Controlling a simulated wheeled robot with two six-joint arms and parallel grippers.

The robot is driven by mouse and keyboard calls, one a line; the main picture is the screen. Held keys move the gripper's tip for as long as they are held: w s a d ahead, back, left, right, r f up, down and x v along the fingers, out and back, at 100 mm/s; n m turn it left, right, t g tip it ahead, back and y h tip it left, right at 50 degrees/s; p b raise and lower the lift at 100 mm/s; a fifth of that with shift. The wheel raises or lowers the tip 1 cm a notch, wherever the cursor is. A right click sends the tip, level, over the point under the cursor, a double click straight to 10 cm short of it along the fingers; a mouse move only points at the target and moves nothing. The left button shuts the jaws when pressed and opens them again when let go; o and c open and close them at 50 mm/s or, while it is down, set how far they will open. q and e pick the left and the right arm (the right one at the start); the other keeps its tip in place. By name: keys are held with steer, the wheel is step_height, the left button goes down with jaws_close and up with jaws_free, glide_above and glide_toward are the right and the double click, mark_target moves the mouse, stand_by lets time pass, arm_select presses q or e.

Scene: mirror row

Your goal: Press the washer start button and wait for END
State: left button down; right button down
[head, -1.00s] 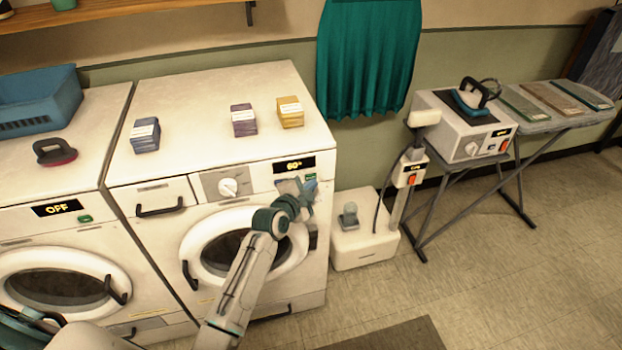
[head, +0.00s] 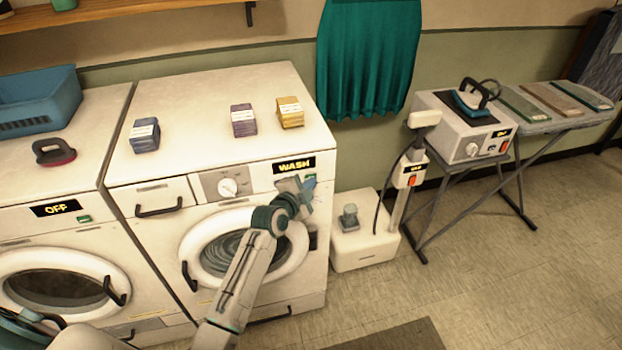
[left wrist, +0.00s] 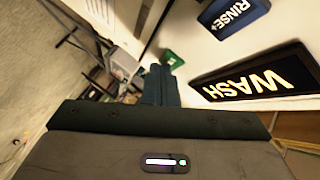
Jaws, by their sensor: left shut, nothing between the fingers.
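The right-hand washer (head: 220,180) is white, and its display (head: 294,166) reads WASH in yellow letters. Its round door (head: 240,252) is shut, with swirled grey laundry or water behind the glass. My left gripper (head: 309,187) is shut and empty at the right end of the washer's front panel, just below the display. In the left wrist view the fingertips (left wrist: 160,82) are close to a green button (left wrist: 173,59); I cannot tell whether they touch it. The WASH display (left wrist: 260,80) and a blue RINSE+ label (left wrist: 232,15) show beside them. My right gripper is not in view.
A second washer (head: 57,208) at left reads OFF. Small boxes (head: 243,120) stand on the right-hand washer's top. A white floor unit (head: 365,245) stands to its right, before an ironing board (head: 548,118). Open floor (head: 500,290) lies at front right.

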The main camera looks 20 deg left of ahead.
arm_select(q)
steer(key=shift+s+d, duration=0.1)
steer(key=shift+s, duration=0.05)
steer(key=shift+s+d, duration=0.35)
steer(key=shift+s, duration=0.2)
steer(key=s+d, duration=0.1)
steer(key=s, duration=0.1)
steer(key=s+d+p, duration=0.1)
steer(key=s, duration=0.1)
steer(key=shift+d, duration=0.4)
stand_by(0.7)
